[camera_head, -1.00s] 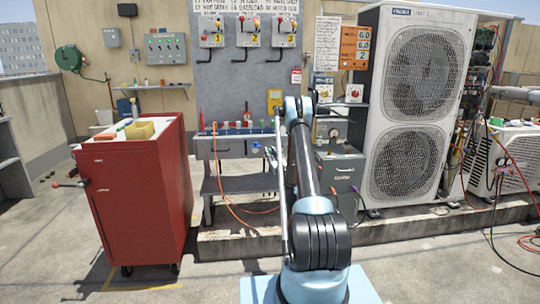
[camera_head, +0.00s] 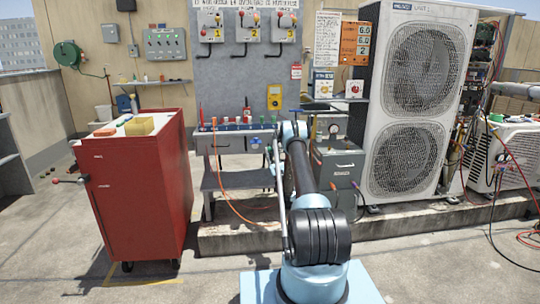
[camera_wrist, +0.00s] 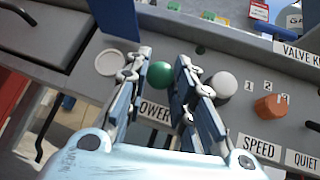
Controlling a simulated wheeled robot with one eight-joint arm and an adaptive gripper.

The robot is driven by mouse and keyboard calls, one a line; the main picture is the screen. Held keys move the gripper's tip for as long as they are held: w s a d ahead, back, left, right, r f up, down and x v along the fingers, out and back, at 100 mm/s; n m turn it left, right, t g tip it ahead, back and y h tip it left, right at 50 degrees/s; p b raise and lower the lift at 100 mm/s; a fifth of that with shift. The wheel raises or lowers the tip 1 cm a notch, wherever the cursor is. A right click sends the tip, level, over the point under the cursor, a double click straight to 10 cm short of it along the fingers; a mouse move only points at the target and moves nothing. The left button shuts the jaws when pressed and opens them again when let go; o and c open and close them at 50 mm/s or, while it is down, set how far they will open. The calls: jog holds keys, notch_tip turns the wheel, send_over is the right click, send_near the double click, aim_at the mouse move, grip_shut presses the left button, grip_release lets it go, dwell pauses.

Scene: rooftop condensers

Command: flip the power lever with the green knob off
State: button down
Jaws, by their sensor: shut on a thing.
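The green knob (camera_wrist: 160,74) shows in the wrist view, on the grey panel above a label partly hidden by my gripper and reading "OWER". My gripper (camera_wrist: 164,66) is shut on the knob, one finger on each side of it. The lever's shaft is hidden, so I cannot tell its position. In the head view my arm reaches the grey bench (camera_head: 232,143) at the middle, and the arm hides the gripper and knob.
A white round part (camera_wrist: 109,62) sits left of the fingers and a grey one (camera_wrist: 223,84) right. An orange dial (camera_wrist: 270,106) is further right, near the "SPEED" label (camera_wrist: 259,147). A red cabinet (camera_head: 140,190) stands left, a large condenser (camera_head: 415,100) right.

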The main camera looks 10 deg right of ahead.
dwell(0.3)
jog(key=c, duration=1.3)
grip_release()
jog(key=shift+c, duration=0.2)
jog(key=shift+f, duration=0.1)
jog(key=v, duration=0.7)
jog(key=shift+d+f, duration=0.15)
jog(key=shift+f, duration=0.1)
